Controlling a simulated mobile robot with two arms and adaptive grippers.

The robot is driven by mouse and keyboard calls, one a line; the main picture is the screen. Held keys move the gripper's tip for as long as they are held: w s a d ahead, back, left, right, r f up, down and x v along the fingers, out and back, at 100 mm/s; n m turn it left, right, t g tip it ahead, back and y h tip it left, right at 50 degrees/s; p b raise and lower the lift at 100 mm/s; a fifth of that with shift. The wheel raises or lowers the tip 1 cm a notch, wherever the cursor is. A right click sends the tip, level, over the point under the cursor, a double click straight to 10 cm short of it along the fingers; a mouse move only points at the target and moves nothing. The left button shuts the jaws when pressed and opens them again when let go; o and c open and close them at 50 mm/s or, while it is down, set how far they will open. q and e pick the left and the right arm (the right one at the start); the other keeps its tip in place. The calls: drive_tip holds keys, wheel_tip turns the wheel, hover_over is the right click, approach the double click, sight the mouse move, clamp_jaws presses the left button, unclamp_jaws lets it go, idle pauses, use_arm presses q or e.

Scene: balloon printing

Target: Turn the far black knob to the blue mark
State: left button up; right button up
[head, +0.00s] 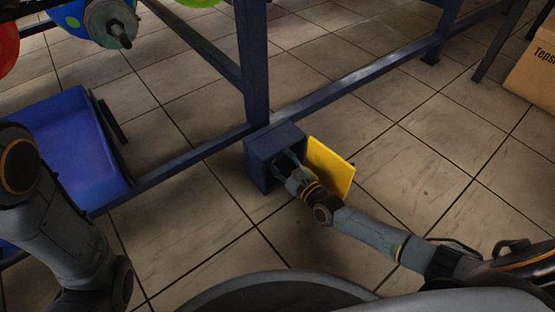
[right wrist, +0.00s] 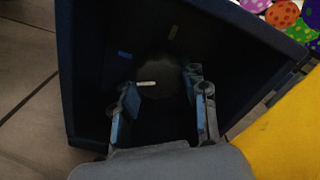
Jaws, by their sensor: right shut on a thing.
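A black knob (right wrist: 168,76) sits on the dark back wall inside a blue box; it is hard to make out in the shadow. A short white pointer line (right wrist: 146,84) shows at its left side. A blue mark (right wrist: 125,54) is up and left of the knob, and a yellowish mark (right wrist: 173,33) is above it. My right gripper (right wrist: 162,88) reaches into the box, its two fingers on either side of the knob and shut on it. The head view shows this gripper (head: 287,166) at the box opening. My left gripper is out of view; only its arm shows.
The blue box (head: 256,177) is fixed at the foot of a blue frame post (head: 252,65). Its yellow door (head: 331,167) stands open on the right. A blue bin (head: 65,140) is at left, and a cardboard box (head: 533,75) at far right. Tiled floor around is clear.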

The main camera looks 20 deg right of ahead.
drive_tip(key=m, duration=0.5)
drive_tip(key=shift+f, duration=0.1)
idle(0.4)
drive_tip(key=o, duration=1.2)
drive_tip(key=shift+c, duration=0.2)
drive_tip(key=v, duration=1.1)
drive_tip(key=shift+s, duration=0.2)
drive_tip(key=shift+s+d, duration=0.1)
drive_tip(key=shift+s, duration=0.25)
